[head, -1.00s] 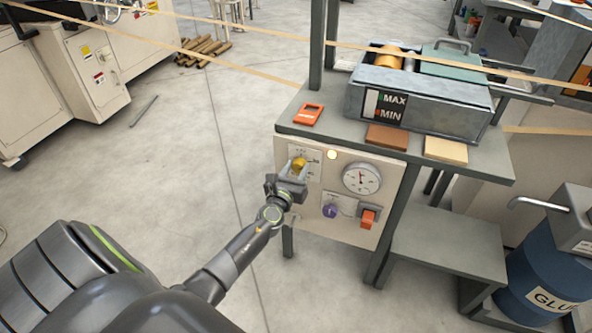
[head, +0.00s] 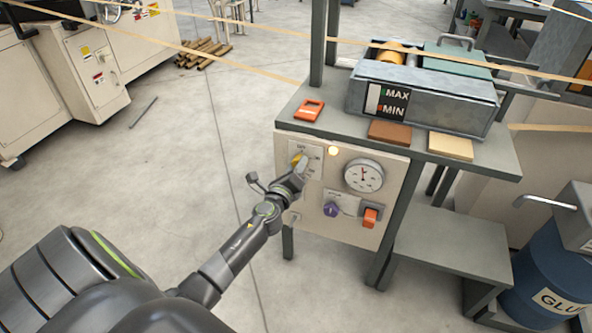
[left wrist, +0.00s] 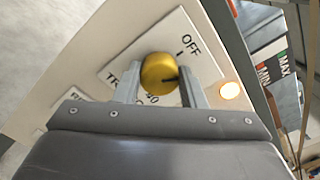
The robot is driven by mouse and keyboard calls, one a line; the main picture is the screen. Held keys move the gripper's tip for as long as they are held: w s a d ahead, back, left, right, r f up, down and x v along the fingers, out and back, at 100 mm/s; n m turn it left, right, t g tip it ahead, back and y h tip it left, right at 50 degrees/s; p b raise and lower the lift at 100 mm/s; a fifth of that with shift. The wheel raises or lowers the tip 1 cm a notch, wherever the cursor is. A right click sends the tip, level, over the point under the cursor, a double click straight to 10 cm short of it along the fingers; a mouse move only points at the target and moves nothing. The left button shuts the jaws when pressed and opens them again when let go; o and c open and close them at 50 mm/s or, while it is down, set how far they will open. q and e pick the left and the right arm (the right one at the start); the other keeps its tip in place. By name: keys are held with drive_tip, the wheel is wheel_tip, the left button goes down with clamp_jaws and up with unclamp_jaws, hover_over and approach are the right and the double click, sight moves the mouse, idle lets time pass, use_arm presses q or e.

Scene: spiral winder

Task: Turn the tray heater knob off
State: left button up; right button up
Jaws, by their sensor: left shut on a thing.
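The yellow tray heater knob (head: 296,159) is on a white label plate at the upper left of the cream control panel (head: 345,229). My left gripper (head: 299,168) is at the knob, its fingers on either side of it. In the left wrist view the yellow knob (left wrist: 158,72) sits between the two fingertips (left wrist: 160,82), and the gripper is shut on it. A dark line on the knob points toward the right finger; the printed OFF (left wrist: 191,45) is up and to the right of the knob. My right gripper is not in view.
A glowing lamp (head: 333,150) is right of the knob plate. A gauge (head: 363,175), a purple knob (head: 331,209) and an orange switch (head: 370,217) are on the same panel. The grey bench top (head: 350,136) juts out above. Open floor lies to the left.

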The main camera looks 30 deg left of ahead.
use_arm(q)
drive_tip(key=shift+f+n+b, duration=0.15)
drive_tip(key=shift+n+b, duration=0.85)
drive_tip(key=shift+n, duration=1.7)
use_arm(e)
drive_tip(key=shift+w+a+r, duration=0.15)
drive_tip(key=shift+a+r, duration=0.05)
drive_tip(key=shift+r, duration=0.65)
drive_tip(key=shift+w+a+r, duration=0.15)
drive_tip(key=shift+a+r, duration=0.05)
drive_tip(key=shift+r, duration=0.6)
drive_tip(key=shift+w+a+r, duration=0.15)
drive_tip(key=shift+a+r, duration=0.05)
drive_tip(key=shift+r, duration=0.65)
use_arm(q)
drive_tip(key=o, duration=1)
